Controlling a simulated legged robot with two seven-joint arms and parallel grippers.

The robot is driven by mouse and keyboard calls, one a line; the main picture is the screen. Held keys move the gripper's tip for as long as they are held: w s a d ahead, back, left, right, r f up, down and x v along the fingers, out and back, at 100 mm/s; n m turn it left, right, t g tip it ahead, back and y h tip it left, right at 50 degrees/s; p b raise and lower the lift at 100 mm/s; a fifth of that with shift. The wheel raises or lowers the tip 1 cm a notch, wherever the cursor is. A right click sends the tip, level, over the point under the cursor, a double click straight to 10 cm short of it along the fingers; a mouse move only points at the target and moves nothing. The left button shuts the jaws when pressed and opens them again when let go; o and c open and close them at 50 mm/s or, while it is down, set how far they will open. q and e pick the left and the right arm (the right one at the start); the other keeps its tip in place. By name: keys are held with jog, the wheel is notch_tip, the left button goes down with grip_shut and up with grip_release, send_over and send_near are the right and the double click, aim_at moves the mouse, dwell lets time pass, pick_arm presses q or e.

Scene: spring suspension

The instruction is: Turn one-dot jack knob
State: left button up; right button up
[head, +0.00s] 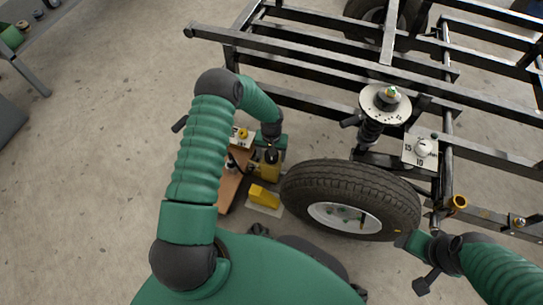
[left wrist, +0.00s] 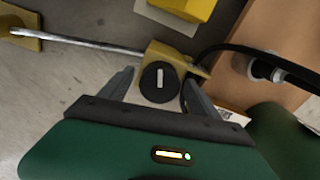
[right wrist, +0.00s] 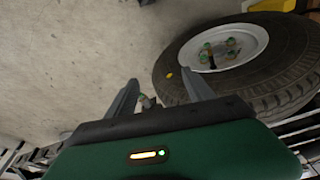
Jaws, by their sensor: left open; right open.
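A round black knob with a white bar (left wrist: 158,82) sits on a yellow block in the left wrist view. I cannot make out any dots on it. My left gripper (left wrist: 159,76) is open, with one finger on each side of the knob; I cannot tell whether they touch it. In the head view a yellow jack (head: 265,168) stands left of the tyre, and my left gripper (head: 268,150) is over it, fingertips mostly hidden. My right gripper (right wrist: 160,82) is open and empty beside the wheel.
A yellow block (head: 264,195) and a brown board (head: 230,185) lie near the jack. Open floor is at left.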

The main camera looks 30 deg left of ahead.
pick_arm(q)
jog(key=c, duration=1.4)
jog(key=shift+s+r+m+p, duration=0.1)
jog(key=shift+r+m+p, duration=0.1)
jog(key=shift+m+p, duration=0.75)
jog(key=shift+o, duration=0.2)
jog(key=shift+m+p, duration=0.95)
jog(key=shift+m, duration=0.2)
jog(key=shift+m+p, duration=0.6)
jog(key=shift+m, duration=0.5)
jog(key=shift+a+f+m+p, duration=0.15)
jog(key=shift+m+p, duration=0.2)
jog(key=shift+m, duration=0.85)
